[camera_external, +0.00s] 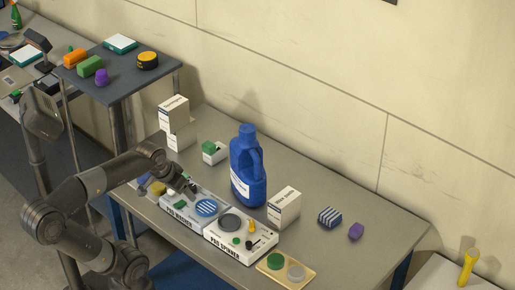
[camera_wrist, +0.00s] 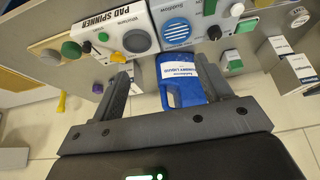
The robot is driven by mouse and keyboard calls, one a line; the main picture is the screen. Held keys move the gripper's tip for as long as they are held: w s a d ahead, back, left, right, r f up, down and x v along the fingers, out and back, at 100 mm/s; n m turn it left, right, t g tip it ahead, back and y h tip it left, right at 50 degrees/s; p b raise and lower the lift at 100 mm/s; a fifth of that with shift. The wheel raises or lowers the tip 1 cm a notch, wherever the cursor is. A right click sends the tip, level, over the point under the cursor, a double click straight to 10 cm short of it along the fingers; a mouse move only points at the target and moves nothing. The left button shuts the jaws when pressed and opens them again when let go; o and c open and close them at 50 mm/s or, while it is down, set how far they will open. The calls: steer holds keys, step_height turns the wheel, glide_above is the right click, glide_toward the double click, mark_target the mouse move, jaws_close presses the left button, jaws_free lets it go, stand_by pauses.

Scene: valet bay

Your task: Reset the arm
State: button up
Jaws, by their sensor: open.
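My arm reaches in from the left in the external view. My gripper (camera_external: 188,186) is above the left end of the pad washer (camera_external: 176,205), left of the blue jug (camera_external: 248,185) and apart from it. In the wrist view my gripper (camera_wrist: 166,82) has its two fingers wide apart with nothing held. The blue jug (camera_wrist: 180,88) shows beyond and between the fingers there. Whether the gripper touches the washer cannot be told.
The pad spinner (camera_external: 233,247) adjoins the washer. White boxes (camera_external: 285,207) stand near the jug, with a striped block (camera_external: 329,217) and purple item (camera_external: 356,231) farther right. A tan tray (camera_external: 304,283) is at the front. Bare bench (camera_external: 370,215) lies at right.

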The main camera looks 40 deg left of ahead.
steer(key=shift+s+d+f, duration=0.2)
steer(key=shift+s+d, duration=0.1)
steer(key=shift+s, duration=0.25)
steer(key=shift+s+d+f, duration=0.15)
steer(key=shift+s+d, duration=0.1)
steer(key=shift+s, duration=0.25)
stand_by(0.6)
